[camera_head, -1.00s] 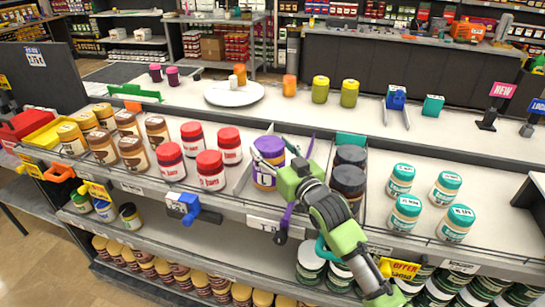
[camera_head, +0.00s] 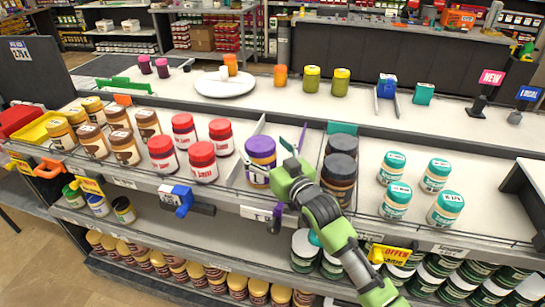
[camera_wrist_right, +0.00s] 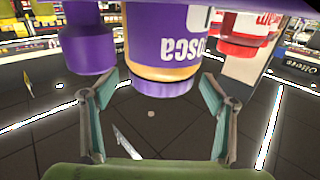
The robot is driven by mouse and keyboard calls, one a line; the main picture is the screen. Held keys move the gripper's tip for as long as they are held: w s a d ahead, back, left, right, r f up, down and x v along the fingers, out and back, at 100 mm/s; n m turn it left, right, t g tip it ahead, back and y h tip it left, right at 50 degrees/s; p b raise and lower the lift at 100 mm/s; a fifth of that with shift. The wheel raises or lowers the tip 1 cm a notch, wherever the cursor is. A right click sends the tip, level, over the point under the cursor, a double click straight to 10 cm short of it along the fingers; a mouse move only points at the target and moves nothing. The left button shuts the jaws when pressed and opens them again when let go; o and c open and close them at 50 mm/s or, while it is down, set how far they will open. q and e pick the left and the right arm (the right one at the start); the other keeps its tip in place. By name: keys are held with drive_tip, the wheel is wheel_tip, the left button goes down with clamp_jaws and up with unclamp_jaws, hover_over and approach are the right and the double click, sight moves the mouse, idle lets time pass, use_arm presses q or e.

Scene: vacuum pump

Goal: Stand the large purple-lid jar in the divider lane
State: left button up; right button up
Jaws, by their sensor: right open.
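The large purple-lid jar (camera_head: 261,162) stands upright on the shelf top, in a lane between thin clear divider walls (camera_head: 242,152). Red-lid jars are on its left and black-lid jars on its right. In the right wrist view the jar's purple label (camera_wrist_right: 165,45) appears upside down, beyond and above the gap between the open fingers (camera_wrist_right: 158,85). My left gripper is not in view.
Black-lid jars (camera_head: 339,168) stand close to my right gripper. Red-lid jars (camera_head: 203,162) and teal-lid jars (camera_head: 396,200) stand farther along. A blue clip (camera_head: 177,200) sticks out from the shelf front. A white plate (camera_head: 225,84) lies on the rear counter.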

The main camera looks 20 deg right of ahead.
drive_tip(key=s, duration=0.3)
drive_tip(key=s+d+b, duration=0.1)
drive_tip(key=s, duration=0.3)
drive_tip(key=s+d+b, duration=0.1)
drive_tip(key=s, duration=0.2)
drive_tip(key=shift+s+f, duration=0.1)
drive_tip(key=shift+s, duration=0.65)
